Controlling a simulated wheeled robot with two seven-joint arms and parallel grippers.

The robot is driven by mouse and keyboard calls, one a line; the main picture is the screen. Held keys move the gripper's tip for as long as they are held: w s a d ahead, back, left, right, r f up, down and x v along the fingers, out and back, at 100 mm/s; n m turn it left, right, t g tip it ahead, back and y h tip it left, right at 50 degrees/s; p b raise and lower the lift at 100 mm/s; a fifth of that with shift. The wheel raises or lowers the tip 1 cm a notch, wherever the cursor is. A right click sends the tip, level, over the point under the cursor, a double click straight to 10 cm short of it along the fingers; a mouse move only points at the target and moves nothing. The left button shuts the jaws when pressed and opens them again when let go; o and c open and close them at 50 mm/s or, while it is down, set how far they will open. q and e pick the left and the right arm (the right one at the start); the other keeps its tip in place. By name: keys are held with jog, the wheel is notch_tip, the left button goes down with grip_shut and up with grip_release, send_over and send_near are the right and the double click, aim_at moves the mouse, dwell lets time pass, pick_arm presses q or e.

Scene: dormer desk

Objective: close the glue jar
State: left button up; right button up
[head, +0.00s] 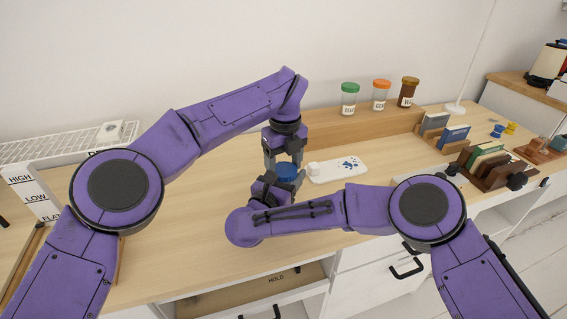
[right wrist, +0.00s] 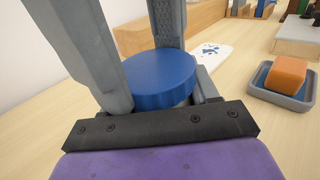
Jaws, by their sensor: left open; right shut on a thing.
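A blue round lid (head: 287,171) sits on top of the glue jar, mostly hidden between my two grippers in the head view. In the right wrist view the lid (right wrist: 155,78) looks about level, with a sliver of the pale jar body (right wrist: 183,101) under its edge. I cannot tell whether it is fully seated. My right gripper (head: 280,187) is shut on the jar body below the lid. My left gripper (head: 284,162) points down from above, open, with its fingers on either side of the lid; they also show in the right wrist view.
A white card with blue spots (head: 342,169) lies right of the jar. Jars with green (head: 349,93), orange (head: 381,92) and brown (head: 407,92) colours stand on a ledge behind. A grey tray (right wrist: 276,93) holds an orange block (right wrist: 286,74). An open drawer (head: 262,293) lies below the desk's front edge.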

aim_at(283, 167)
pick_arm(q)
jog(key=shift+f, duration=0.55)
pick_arm(e)
jog(key=shift+w+r, duration=0.1)
jog(key=shift+r, duration=0.2)
pick_arm(q)
notch_tip(283, 167, up, 4)
jog(key=shift+f, duration=0.1)
pick_arm(e)
jog(key=shift+w+f, duration=0.15)
jog(key=shift+f, duration=0.1)
pick_arm(q)
jog(key=shift+s+r, duration=0.1)
jog(key=shift+r, duration=0.2)
jog(key=c, duration=1.1)
jog(key=shift+o, duration=0.2)
jog(key=shift+f, duration=0.15)
jog(key=shift+f, duration=0.5)
